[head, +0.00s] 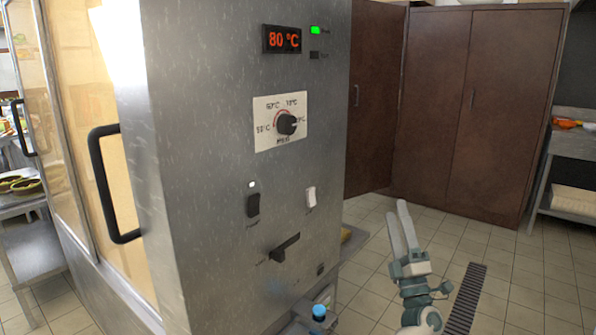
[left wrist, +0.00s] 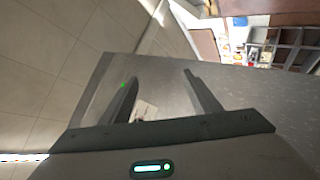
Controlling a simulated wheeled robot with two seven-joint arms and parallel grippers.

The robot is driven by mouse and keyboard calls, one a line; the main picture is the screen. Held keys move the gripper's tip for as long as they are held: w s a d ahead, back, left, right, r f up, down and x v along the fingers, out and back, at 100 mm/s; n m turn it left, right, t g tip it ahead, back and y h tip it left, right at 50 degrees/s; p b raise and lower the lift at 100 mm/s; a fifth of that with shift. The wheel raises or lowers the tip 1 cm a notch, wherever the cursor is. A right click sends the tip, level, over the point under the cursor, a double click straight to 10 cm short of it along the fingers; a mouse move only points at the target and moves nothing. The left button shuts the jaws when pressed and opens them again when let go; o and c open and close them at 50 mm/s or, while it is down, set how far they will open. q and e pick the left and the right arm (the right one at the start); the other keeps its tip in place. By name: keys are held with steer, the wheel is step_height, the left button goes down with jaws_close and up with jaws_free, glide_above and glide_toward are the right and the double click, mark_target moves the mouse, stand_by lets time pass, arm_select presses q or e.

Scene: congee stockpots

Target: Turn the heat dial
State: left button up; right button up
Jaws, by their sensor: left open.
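The black round heat dial (head: 287,124) sits on a white scale plate (head: 265,138) on the steel cabinet's control panel. Its white mark points right, toward the partly hidden last temperature label. A display (head: 282,39) above it reads 80 °C in red. My left gripper (head: 397,209) is open and empty, in front of the panel and to the right of the dial, apart from it. In the left wrist view, the left gripper (left wrist: 160,77) has its fingers spread toward the panel. The scale plate (left wrist: 145,109) shows between them, with the dial mostly hidden. My right gripper is out of view.
A green lamp (head: 315,30) is lit beside the display. Below the dial are a black switch (head: 253,205), a white switch (head: 310,197) and a black lever (head: 285,248). A black door handle (head: 108,185) juts out at left. Brown cupboards (head: 465,105) stand behind open floor.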

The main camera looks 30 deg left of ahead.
mark_target(292, 126)
arm_select(q)
steer(key=s+a+r+n+g+b, duration=0.2)
steer(key=s+r+n+g+b, duration=0.2)
steer(key=r+n+g, duration=0.5)
steer(key=s+a+r+n+g+b, duration=0.2)
steer(key=s+r+n+g+b, duration=0.2)
steer(key=s+r+n+g, duration=0.4)
step_height(292, 126, up, 5)
steer(key=n+g, duration=0.1)
steer(key=n, duration=0.8)
steer(key=shift+a+y, duration=0.15)
steer(key=shift+y, duration=0.15)
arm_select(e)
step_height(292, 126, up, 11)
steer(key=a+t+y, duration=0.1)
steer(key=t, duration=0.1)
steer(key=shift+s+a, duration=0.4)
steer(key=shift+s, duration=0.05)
arm_select(q)
steer(key=shift+s+a+g, duration=0.1)
steer(key=shift+a+g, duration=0.05)
steer(key=shift+g, duration=0.25)
